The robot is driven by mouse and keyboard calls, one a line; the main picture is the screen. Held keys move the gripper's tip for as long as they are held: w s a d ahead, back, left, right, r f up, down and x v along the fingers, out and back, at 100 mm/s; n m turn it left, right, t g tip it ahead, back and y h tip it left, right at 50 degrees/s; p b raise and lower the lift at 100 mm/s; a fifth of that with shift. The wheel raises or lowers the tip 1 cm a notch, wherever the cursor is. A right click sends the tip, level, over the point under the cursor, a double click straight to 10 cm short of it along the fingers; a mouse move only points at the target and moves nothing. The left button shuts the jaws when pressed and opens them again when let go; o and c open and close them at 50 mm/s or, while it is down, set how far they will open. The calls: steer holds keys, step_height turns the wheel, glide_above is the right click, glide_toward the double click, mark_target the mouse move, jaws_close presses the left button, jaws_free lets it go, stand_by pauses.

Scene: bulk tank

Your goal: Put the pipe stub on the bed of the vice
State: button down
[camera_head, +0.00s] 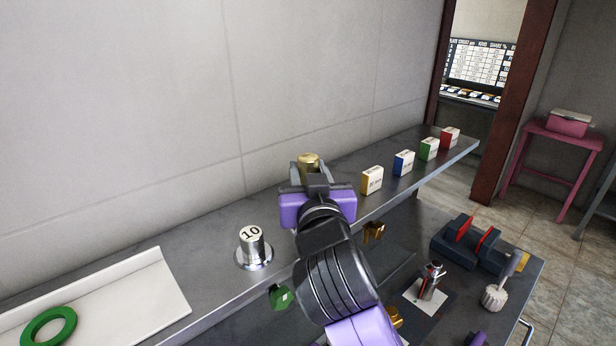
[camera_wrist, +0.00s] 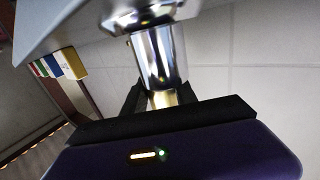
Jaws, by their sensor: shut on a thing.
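My gripper (camera_head: 308,172) is over the back shelf, shut on a brass-coloured piece, which I take to be the pipe stub (camera_head: 308,160). In the wrist view the stub (camera_wrist: 164,98) shows between the dark fingers (camera_wrist: 162,102). It lies in line with a shiny chrome post (camera_wrist: 160,55), whose flange is at the shelf. I cannot tell whether stub and post are joined or only touching. The vice (camera_head: 452,236), dark blue with two red jaws, stands on the lower bench at the right. Its bed between the jaws is partly hidden.
A chrome flanged post marked 10 (camera_head: 253,246) stands on the shelf (camera_head: 205,252) left of my gripper. Small boxes (camera_head: 372,180) line the shelf to the right. A white tray (camera_head: 130,295) holds a green ring (camera_head: 32,332). A brush (camera_head: 496,294) stands near the vice.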

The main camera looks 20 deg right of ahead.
steer(key=shift+f, duration=0.55)
steer(key=shift+f, duration=0.2)
steer(key=c, duration=1)
jaws_free()
steer(key=shift+r, duration=0.1)
